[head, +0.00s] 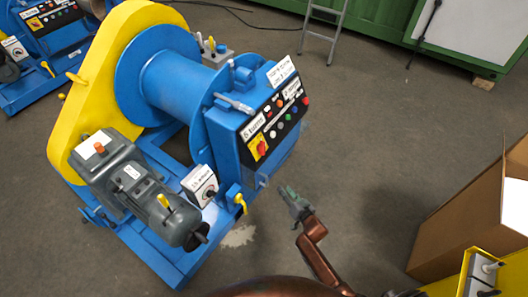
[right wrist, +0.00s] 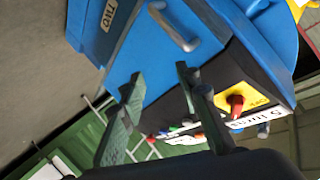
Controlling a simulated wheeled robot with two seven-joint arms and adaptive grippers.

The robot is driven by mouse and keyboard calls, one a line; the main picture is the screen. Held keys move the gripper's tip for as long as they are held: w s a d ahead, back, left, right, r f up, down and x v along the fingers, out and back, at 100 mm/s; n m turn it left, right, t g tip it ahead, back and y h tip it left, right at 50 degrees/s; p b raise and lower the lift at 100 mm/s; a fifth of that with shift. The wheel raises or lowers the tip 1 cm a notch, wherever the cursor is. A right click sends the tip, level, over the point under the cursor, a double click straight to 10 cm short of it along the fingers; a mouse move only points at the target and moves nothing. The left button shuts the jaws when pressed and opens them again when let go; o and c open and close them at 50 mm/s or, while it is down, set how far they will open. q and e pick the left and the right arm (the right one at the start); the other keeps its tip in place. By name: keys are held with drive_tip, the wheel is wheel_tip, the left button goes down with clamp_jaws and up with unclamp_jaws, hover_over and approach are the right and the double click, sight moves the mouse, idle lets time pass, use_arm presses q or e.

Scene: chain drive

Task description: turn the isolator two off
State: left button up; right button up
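A red rotary knob on a yellow plate (head: 262,147) sits at the lower left of the black control panel (head: 280,122) on the blue winch. The knob also shows in the right wrist view (right wrist: 235,105). A label (head: 253,126) is beside it, too small to read surely. A white-faced switch box (head: 201,186) with a dark knob stands near the motor. I cannot tell which is isolator two. My right gripper (head: 292,198) is open and empty, in front of the panel's lower corner, apart from it. It also shows in the right wrist view (right wrist: 159,75). My left gripper is out of view.
The winch has a blue drum (head: 180,88), a yellow chain guard (head: 75,115) and a grey motor (head: 140,190). A grey handle (right wrist: 174,28) juts from the blue housing. A cardboard box (head: 475,220) stands at right. The floor between is clear.

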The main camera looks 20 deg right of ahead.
sight(265, 149)
drive_tip(key=w+a+r+t+y+b, duration=0.15)
drive_tip(key=w+r, duration=0.25)
drive_tip(key=r, duration=0.4)
drive_tip(key=w+a+r+t+y, duration=0.1)
drive_tip(key=w+a+r+t, duration=0.1)
drive_tip(key=w+r, duration=0.35)
drive_tip(key=shift+m, duration=0.4)
drive_tip(key=w, duration=0.1)
drive_tip(key=w+a+r+b, duration=0.1)
drive_tip(key=w, duration=0.1)
drive_tip(key=w+a+r+b, duration=0.1)
drive_tip(key=w, duration=0.1)
drive_tip(key=shift+w+a, duration=0.1)
drive_tip(key=shift+w, duration=0.05)
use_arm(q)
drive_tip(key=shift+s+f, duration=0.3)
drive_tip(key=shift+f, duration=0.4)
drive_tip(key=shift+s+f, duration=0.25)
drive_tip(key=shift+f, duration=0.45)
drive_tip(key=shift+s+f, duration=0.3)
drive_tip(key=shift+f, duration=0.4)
use_arm(e)
clamp_jaws()
